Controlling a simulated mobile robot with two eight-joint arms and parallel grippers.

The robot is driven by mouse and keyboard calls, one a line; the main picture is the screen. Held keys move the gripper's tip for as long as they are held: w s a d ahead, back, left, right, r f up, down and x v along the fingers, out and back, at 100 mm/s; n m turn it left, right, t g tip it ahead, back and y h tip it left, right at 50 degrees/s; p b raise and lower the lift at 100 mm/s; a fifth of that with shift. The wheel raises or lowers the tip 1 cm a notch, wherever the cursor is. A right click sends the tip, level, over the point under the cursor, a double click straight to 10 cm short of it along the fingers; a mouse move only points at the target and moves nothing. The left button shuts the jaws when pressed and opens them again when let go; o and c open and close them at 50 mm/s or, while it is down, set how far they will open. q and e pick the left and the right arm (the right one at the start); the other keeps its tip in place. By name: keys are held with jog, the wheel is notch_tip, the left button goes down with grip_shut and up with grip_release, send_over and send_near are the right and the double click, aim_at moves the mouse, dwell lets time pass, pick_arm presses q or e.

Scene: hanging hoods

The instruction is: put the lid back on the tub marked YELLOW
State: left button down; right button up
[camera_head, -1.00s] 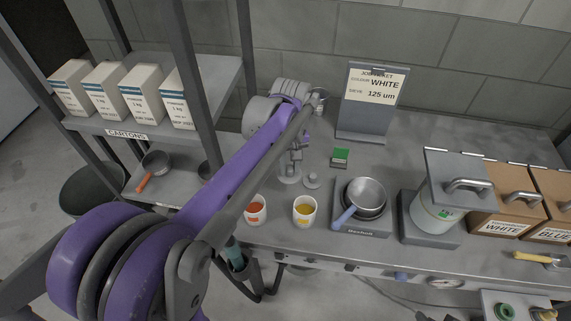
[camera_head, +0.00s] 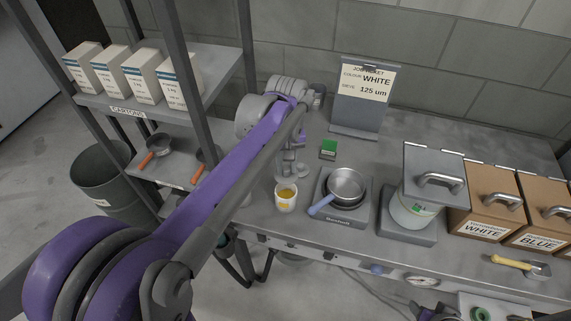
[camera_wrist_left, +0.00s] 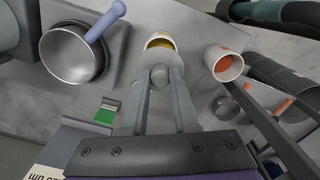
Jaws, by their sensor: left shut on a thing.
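My left gripper (camera_head: 291,150) is shut on a small grey round lid (camera_wrist_left: 165,58) by its knob. In the left wrist view the gripper (camera_wrist_left: 158,78) shows the knob between its fingertips. The white tub with yellow contents (camera_head: 286,201) stands open on the bench; its label is too small to read. In the left wrist view the lid covers part of this tub (camera_wrist_left: 158,38), and in the head view the lid is just behind it. I cannot tell the gap. The white tub with orange contents (camera_wrist_left: 223,64) is beside it, mostly hidden by my arm in the head view.
A pan (camera_head: 346,186) sits on a scale to the right. A green-topped block (camera_head: 328,149) and the job ticket stand (camera_head: 362,95) are behind. A shelf rack (camera_head: 205,75) is at left.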

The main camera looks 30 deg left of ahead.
aim_at(286, 176)
pick_arm(q)
jog(key=shift+a+f+b, duration=0.1)
jog(key=shift+f+b, duration=0.35)
jog(key=shift+f, duration=0.3)
notch_tip(286, 176, down, 3)
jog(key=shift+f+b, duration=0.1)
jog(key=shift+b, duration=0.9)
jog(key=shift+f+b, duration=0.5)
jog(key=shift+f, duration=0.35)
jog(key=shift+f, duration=0.15)
dwell(0.6)
jog(key=shift+c, duration=0.6)
grip_release()
